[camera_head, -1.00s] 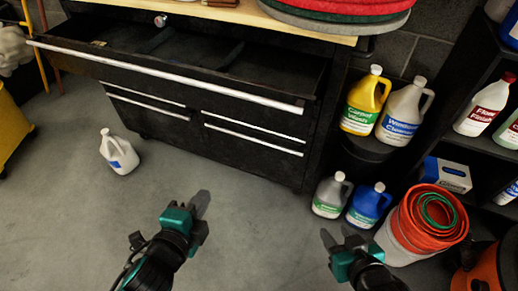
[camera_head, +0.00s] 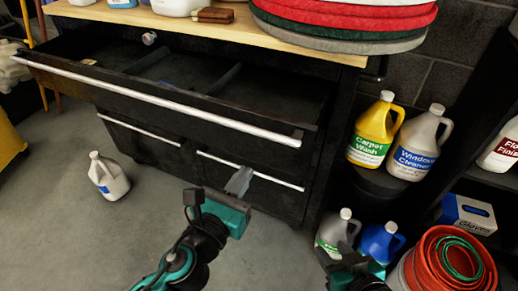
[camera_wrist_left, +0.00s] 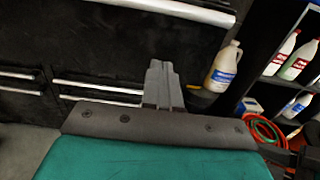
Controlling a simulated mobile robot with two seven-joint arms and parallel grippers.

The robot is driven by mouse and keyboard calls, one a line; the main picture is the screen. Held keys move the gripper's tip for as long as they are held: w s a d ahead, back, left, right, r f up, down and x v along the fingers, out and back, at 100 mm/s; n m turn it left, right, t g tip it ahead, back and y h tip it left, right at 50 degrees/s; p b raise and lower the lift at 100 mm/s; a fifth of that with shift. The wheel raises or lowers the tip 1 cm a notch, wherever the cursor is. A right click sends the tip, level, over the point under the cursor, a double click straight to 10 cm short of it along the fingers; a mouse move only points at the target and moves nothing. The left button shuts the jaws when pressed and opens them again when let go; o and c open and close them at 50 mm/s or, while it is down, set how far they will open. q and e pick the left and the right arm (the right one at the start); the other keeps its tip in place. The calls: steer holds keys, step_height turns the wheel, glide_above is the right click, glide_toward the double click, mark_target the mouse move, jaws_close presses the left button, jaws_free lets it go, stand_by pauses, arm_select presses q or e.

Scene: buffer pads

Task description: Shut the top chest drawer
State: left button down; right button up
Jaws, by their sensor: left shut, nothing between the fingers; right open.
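The black chest's top drawer (camera_head: 190,75) is pulled out and shows its inside with dividers and a few small items. Its long silver handle (camera_head: 160,99) runs along the front edge. My left gripper (camera_head: 239,181) is shut and empty, in front of the chest and below the top drawer's handle, in front of the lower drawers (camera_head: 250,173). In the left wrist view its fingers (camera_wrist_left: 160,85) point up at the chest front, apart from the handle (camera_wrist_left: 175,8) at the top. My right gripper (camera_head: 345,254) is open at the lower right, in front of the grey and blue jugs.
A wooden top (camera_head: 200,22) carries stacked round pads (camera_head: 345,20). Yellow (camera_head: 372,130) and white jugs (camera_head: 415,145) stand right of the chest. A grey jug, a blue jug (camera_head: 378,243) and a red hose coil (camera_head: 450,262) are lower right. A white jug (camera_head: 108,177) stands on the floor at left.

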mark_target(265, 143)
arm_select(q)
steer(key=x, duration=0.8)
arm_select(e)
steer(key=shift+f, duration=0.1)
arm_select(q)
steer(key=shift+w, duration=0.1)
arm_select(e)
steer(key=shift+w+d, duration=0.1)
